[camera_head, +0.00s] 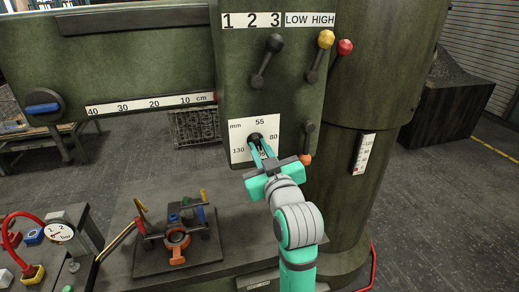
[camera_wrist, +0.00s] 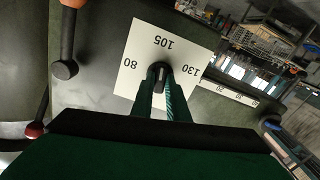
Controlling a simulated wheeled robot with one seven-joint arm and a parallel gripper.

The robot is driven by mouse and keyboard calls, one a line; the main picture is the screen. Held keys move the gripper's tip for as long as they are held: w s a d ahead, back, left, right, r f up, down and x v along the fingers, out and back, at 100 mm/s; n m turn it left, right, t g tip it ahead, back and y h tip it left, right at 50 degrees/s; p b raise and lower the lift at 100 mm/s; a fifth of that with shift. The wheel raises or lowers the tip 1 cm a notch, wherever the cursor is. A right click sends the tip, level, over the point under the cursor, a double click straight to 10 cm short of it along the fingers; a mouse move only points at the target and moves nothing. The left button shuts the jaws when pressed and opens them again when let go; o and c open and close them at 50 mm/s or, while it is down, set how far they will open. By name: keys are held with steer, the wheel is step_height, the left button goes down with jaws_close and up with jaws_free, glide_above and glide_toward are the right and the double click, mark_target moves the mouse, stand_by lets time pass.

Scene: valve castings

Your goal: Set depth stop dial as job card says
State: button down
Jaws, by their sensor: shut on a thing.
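The depth stop dial is a white plate (camera_head: 238,130) marked mm, with 55 at top, 80 right and 130 left, on the green machine head. Its black knob (camera_head: 254,137) sits at the plate's middle. My gripper (camera_head: 261,148) is shut on the knob, coming from below right, and covers most of the bottom number. In the wrist view the plate (camera_wrist: 190,43) appears turned over, with 105 at top, 80 left and 130 right. The knob (camera_wrist: 159,72) is between my gripper's two fingers (camera_wrist: 160,84) there. I cannot tell which number the knob points at. I see no job card.
An orange-ended lever (camera_head: 306,157) hangs right beside my gripper. Above are a black lever (camera_head: 275,43) under 1 2 3, and yellow (camera_head: 326,39) and red (camera_head: 345,46) knobs under LOW HIGH. A clamping fixture (camera_head: 177,240) stands on the table below; a gauge (camera_head: 60,232) is at left.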

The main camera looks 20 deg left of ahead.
stand_by(0.3)
steer(key=c, duration=1.7)
jaws_free()
steer(key=shift+s, duration=0.1)
steer(key=v, duration=1)
steer(key=shift+s+d, duration=0.25)
